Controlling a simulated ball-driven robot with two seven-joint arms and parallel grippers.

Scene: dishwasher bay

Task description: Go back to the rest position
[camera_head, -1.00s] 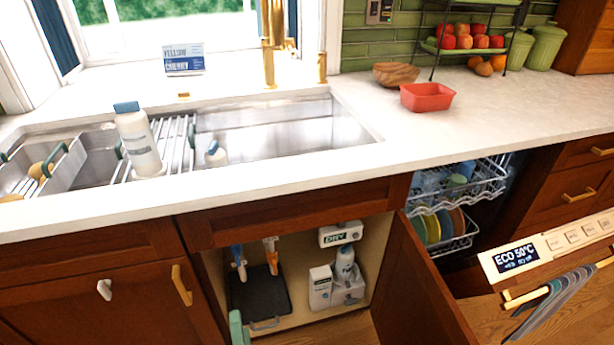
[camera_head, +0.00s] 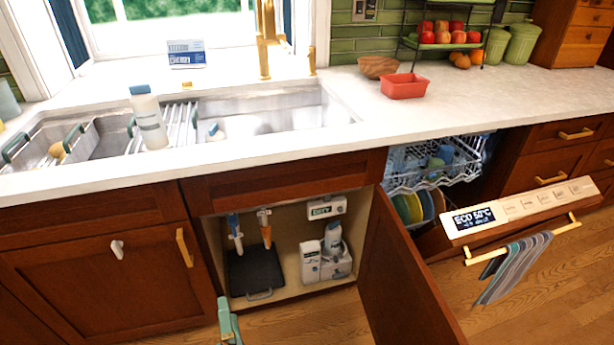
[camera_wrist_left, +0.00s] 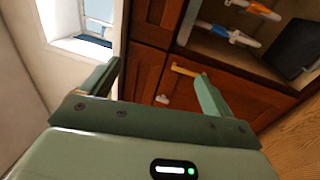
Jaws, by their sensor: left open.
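My left gripper (camera_head: 228,322) shows at the bottom of the head view, low in front of the open sink cabinet. In the left wrist view, its two green fingers (camera_wrist_left: 158,84) stand wide apart with nothing between them. Beyond them are the cabinet doors and a gold handle (camera_wrist_left: 186,70). My right gripper is in neither view.
The sink cabinet door (camera_head: 402,275) stands open. The dishwasher door (camera_head: 525,207) is folded down with a striped towel (camera_head: 514,268) on its handle. The wooden floor (camera_head: 290,318) is bare in front.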

